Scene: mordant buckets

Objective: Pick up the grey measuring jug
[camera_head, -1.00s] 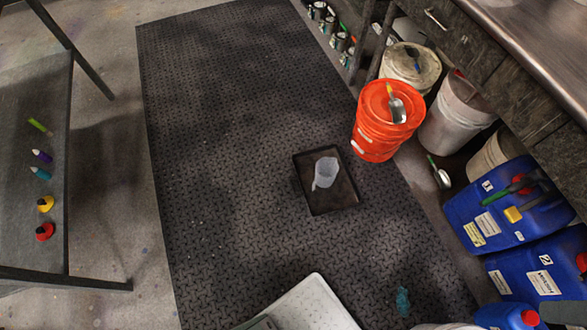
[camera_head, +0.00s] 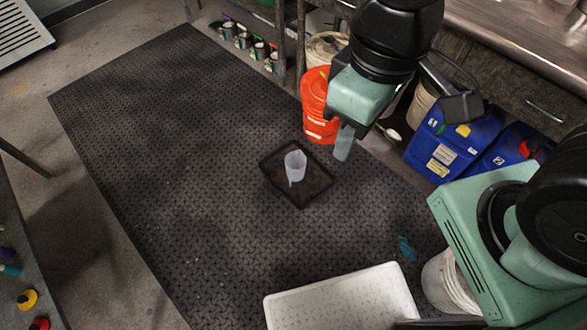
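The grey measuring jug (camera_head: 295,165) is a small, pale, translucent cup. It stands upright in a dark shallow tray (camera_head: 317,181) on the black floor mat. My gripper (camera_head: 345,142) hangs from my arm to the right of the jug, apart from it and higher up. One pale finger shows pointing down; the other finger is not clearly visible, so the gap between them cannot be told. Nothing is seen held in it.
An orange bucket (camera_head: 316,105) stands behind the tray, partly hidden by my arm. Blue canisters (camera_head: 445,145) stand at the right under the counter. A white lid or board (camera_head: 340,300) lies at the front. The mat (camera_head: 170,150) is clear left of the tray.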

